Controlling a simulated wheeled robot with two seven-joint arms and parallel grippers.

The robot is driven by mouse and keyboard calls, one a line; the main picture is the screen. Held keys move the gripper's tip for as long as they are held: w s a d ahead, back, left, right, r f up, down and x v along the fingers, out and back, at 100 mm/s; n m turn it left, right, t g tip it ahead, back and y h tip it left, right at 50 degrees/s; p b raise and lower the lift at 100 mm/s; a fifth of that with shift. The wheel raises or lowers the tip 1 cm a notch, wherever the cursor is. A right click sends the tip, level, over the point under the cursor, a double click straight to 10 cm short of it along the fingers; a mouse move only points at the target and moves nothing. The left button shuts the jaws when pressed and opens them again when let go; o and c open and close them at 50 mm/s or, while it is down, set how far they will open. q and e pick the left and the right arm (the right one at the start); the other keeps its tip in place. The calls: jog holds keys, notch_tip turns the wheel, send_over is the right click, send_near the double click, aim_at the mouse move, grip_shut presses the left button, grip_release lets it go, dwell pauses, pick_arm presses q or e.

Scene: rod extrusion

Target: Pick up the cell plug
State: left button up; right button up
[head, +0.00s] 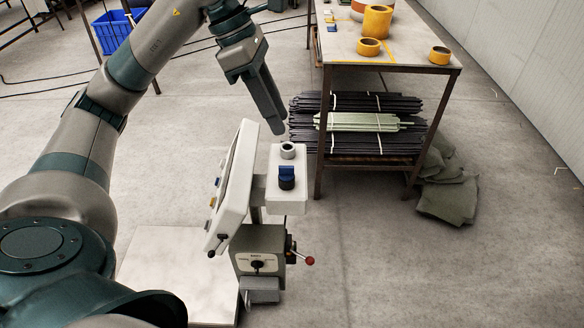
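A small blue and black piece (286,177), which looks like the cell plug, stands upright on the front of a white box (302,194). A grey round socket or ring (288,150) sits just behind it on the same box. My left gripper (277,127) comes down from the top of the picture, its long dark fingers pointing down. The tips appear above and behind the grey ring, apart from the blue piece. The fingers overlap in this view, so their opening is hidden. My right gripper is not in view.
A tilted white panel (237,180) adjoins the box on the left, above a grey vise-like unit (258,250) with a red-knobbed lever. A work table (400,58) with yellow tape rolls and bundled rods stands behind to the right. Green cloth (447,190) lies on the floor. Floor at right is clear.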

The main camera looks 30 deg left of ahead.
pick_arm(q)
jog(key=shift+n+y, duration=0.3)
jog(key=shift+y, duration=0.6)
jog(key=a, duration=0.2)
jog(key=a+r, duration=0.1)
jog(key=a, duration=0.1)
jog(key=shift+w+a+r, duration=0.1)
jog(key=shift+w, duration=0.05)
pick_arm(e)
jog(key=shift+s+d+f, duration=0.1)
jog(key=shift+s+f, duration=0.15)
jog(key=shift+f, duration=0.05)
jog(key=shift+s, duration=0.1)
